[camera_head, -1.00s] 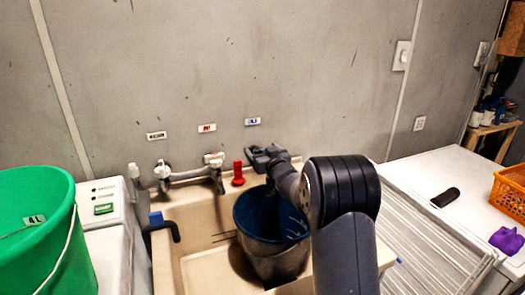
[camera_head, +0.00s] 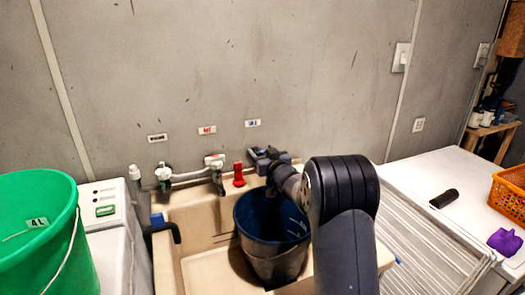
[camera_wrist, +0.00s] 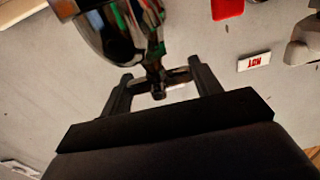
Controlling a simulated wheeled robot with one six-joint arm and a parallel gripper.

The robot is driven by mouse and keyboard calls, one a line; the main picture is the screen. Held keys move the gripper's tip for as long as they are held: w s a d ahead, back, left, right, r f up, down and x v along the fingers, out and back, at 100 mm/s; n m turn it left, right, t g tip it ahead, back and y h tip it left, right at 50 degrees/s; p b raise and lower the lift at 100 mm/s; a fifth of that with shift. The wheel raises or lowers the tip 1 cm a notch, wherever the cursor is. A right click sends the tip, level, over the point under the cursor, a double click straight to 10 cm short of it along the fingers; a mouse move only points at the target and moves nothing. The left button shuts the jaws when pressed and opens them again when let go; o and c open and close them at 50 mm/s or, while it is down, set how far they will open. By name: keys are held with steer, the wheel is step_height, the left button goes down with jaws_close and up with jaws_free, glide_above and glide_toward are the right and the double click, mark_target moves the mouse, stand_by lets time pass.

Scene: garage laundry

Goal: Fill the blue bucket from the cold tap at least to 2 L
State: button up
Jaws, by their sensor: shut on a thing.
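The blue bucket (camera_head: 279,266) stands in the sink, below and in front of the cold tap. Its inside is dark blue with pale marks on the inner wall. I cannot make out a water level or a stream. The cold label (camera_head: 253,123) is on the wall above my gripper (camera_head: 262,158). In the wrist view my gripper (camera_wrist: 158,82) is shut on the small handle of the cold tap, whose dark shiny body (camera_wrist: 112,38) shows beyond the fingers. My arm hides part of the tap and the bucket's right side in the head view.
The beige sink (camera_head: 196,270) also has a red-handled fitting (camera_head: 238,175) and a hot tap (camera_head: 214,164) left of the cold one. A green bucket (camera_head: 30,250) stands at left. A white worktop (camera_head: 440,175) with an orange basket (camera_head: 510,195) is at right.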

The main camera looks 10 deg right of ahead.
steer(key=shift+d+r+n+g+y+p, duration=0.1)
steer(key=shift+n+g+y+p, duration=0.15)
steer(key=shift+n+y+p, duration=0.35)
steer(key=shift+a+r+n+g+y+p, duration=0.2)
steer(key=shift+y+p, duration=0.45)
steer(key=shift+p, duration=0.5)
steer(key=shift+d+r+n+g+y+p, duration=0.1)
steer(key=shift+d+n+g+y+p, duration=0.15)
steer(key=shift+n+y+p, duration=0.5)
steer(key=shift+f+n+g+y+p, duration=0.3)
steer(key=shift+n+g+y+p, duration=0.2)
steer(key=shift+y+p, duration=0.25)
steer(key=o, duration=1)
steer(key=shift+f, duration=0.1)
steer(key=b+v, duration=0.2)
steer(key=v, duration=0.8)
steer(key=shift+s+d, duration=0.1)
steer(key=shift+s, duration=0.25)
